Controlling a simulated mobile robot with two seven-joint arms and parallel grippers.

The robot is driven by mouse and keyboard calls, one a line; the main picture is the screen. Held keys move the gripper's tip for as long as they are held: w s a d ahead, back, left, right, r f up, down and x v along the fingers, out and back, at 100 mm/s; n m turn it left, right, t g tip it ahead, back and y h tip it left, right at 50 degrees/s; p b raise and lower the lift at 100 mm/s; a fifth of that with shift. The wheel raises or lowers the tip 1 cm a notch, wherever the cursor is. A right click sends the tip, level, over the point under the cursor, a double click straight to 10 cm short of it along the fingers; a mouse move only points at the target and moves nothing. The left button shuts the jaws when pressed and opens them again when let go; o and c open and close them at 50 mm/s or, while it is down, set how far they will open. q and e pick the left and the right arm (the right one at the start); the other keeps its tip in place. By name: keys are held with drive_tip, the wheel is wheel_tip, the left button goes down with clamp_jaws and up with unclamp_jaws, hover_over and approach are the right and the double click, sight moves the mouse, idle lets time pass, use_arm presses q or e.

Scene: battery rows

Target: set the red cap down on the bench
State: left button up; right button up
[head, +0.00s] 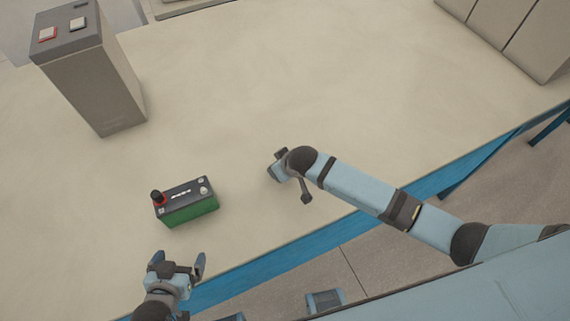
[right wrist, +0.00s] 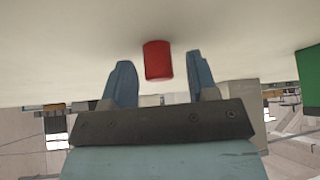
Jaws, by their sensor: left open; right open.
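The red cap (right wrist: 158,61) shows in the right wrist view as a small cylinder. It appears to stand on the pale bench (head: 225,95), between the fingers of my right gripper (right wrist: 160,82), with a gap on each side. My right gripper also shows in the head view (head: 288,183), low over the bench right of the battery; the cap is hidden there. The fingers are open. My left gripper (head: 178,260) is open and empty near the bench's front edge. A green battery with a black top (head: 188,207) stands on the bench in front of it.
The battery has a red and black fitting (head: 158,198) on its left end and a bare terminal on its right. A grey box with red and white buttons (head: 95,80) stands at the upper left. Grey cases (head: 515,35) stand at the upper right. The middle of the bench is clear.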

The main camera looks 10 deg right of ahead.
drive_tip(key=v, duration=1.2)
drive_tip(key=shift+m+t+y, duration=0.4)
drive_tip(key=shift+t+y, duration=0.4)
drive_tip(key=s+f, duration=0.2)
drive_tip(key=s, duration=0.1)
drive_tip(key=s+a+f, duration=0.1)
drive_tip(key=s, duration=0.1)
drive_tip(key=shift+f, duration=0.2)
drive_tip(key=s+d+f+m+t+h, duration=0.1)
drive_tip(key=s+d+f+t, duration=0.2)
drive_tip(key=s+d, duration=0.3)
drive_tip(key=s, duration=0.4)
drive_tip(key=shift+d+f+t, duration=0.3)
drive_tip(key=shift+f, duration=0.1)
drive_tip(key=shift+m, duration=0.3)
use_arm(q)
wheel_tip(320, 180, up, 3)
drive_tip(key=p, duration=0.3)
drive_tip(key=shift+a+f, duration=0.1)
drive_tip(key=shift+w+a, duration=0.1)
drive_tip(key=shift+a, duration=0.15)
drive_tip(key=shift+f, duration=0.25)
use_arm(e)
wheel_tip(320, 180, up, 2)
drive_tip(key=shift+s+d+r, duration=0.1)
drive_tip(key=shift+d, duration=0.05)
